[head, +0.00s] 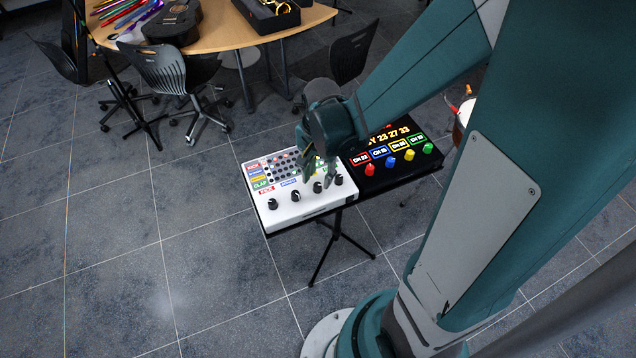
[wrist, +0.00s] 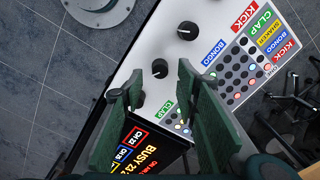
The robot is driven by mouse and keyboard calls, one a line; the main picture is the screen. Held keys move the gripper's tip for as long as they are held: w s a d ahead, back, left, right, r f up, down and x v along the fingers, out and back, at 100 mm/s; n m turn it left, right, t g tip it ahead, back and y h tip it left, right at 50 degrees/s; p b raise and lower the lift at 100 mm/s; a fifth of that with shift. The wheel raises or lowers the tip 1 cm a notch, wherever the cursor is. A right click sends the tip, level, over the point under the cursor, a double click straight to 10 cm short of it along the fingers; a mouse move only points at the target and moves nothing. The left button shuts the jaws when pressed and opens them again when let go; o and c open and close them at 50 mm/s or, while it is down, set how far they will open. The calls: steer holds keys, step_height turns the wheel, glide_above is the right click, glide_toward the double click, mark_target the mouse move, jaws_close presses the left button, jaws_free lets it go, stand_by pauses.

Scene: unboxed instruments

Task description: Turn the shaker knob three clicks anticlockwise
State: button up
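The white drum machine (head: 305,206) has a row of black knobs along its front edge. The third knob from the left (head: 317,187) lies just below my gripper (head: 320,178); its own label is hidden behind the gripper. By the label order it appears to be the shaker knob. In the wrist view this knob (wrist: 160,68) shows between the fingertips of my gripper (wrist: 158,80), which is open and empty. Whether the fingers are level with it is unclear. The clap knob (wrist: 137,98) shows close to the left finger, and the bongo knob (wrist: 187,30) stands further up.
A black unit (head: 392,172) with coloured knobs and a lit display adjoins the drum machine on the right. Both rest on a dark stand (head: 335,235). A wooden table (head: 215,25) with a guitar and chairs stands behind. The floor at left is clear.

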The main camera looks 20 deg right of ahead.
mark_target(318, 184)
steer(key=shift+f+b, duration=0.3)
steer(key=shift+f, duration=1.7)
steer(key=c, duration=0.9)
